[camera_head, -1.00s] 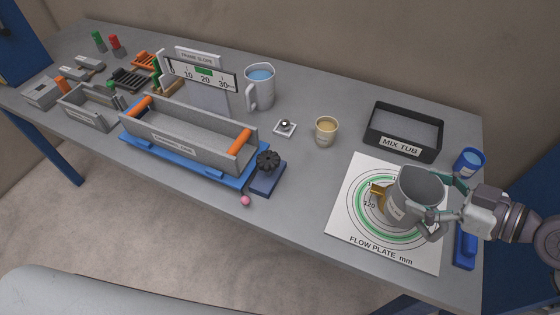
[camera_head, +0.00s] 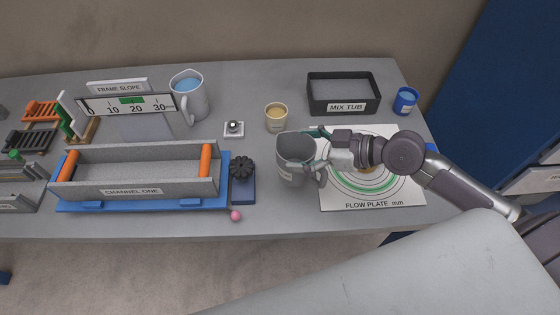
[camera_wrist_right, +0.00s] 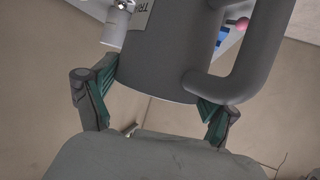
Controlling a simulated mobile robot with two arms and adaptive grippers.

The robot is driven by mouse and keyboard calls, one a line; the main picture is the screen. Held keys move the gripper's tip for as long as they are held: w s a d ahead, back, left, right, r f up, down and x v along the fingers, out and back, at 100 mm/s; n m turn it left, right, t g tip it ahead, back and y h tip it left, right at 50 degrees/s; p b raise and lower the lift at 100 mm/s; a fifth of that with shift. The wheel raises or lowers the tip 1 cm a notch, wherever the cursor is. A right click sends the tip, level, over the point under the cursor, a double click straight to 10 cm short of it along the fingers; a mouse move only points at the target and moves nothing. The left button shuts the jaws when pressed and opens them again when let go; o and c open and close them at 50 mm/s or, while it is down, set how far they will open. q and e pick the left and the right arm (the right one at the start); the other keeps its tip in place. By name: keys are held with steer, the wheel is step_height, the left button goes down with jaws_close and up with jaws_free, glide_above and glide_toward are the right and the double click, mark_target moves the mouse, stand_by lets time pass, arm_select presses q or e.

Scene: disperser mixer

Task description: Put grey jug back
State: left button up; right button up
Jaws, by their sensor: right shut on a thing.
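The grey jug (camera_head: 293,166) is held upright by my right gripper (camera_head: 318,157), whose fingers close on it from the right. It appears at the left edge of the flow plate (camera_head: 408,195). In the right wrist view the jug (camera_wrist_right: 172,60) with its handle fills the upper middle, and the green-padded fingers of my right gripper (camera_wrist_right: 155,97) lie on either side of its lower part. Whether the jug's base touches anything is hard to tell. My left gripper is out of view.
A beige cup (camera_head: 276,118) stands behind the jug. The channel (camera_head: 135,178) on its blue base, a black knob (camera_head: 242,168) and a pink ball (camera_head: 235,215) lie to the left. The mix tub (camera_head: 343,95), blue cup (camera_head: 404,100) and water jug (camera_head: 188,95) stand at the back.

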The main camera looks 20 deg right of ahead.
mark_target(278, 164)
steer(key=a, duration=0.1)
steer(key=w+a+f, duration=0.1)
steer(key=a, duration=0.1)
steer(key=a+f+p, duration=0.1)
steer(key=shift+w+a+f, duration=0.15)
steer(key=shift+w+f, duration=0.1)
steer(key=shift+w, duration=0.05)
step_height(278, 164, down, 3)
steer(key=shift+f+p, duration=0.15)
steer(key=shift+p, duration=0.2)
steer(key=shift+f, duration=0.3)
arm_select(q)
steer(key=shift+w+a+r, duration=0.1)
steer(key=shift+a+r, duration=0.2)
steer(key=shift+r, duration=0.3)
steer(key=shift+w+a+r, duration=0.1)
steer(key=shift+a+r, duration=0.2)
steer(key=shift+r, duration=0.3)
arm_select(e)
steer(key=shift+f, duration=0.2)
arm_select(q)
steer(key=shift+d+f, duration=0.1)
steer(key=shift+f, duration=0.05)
arm_select(e)
steer(key=o, duration=1.2)
steer(key=shift+r, duration=0.1)
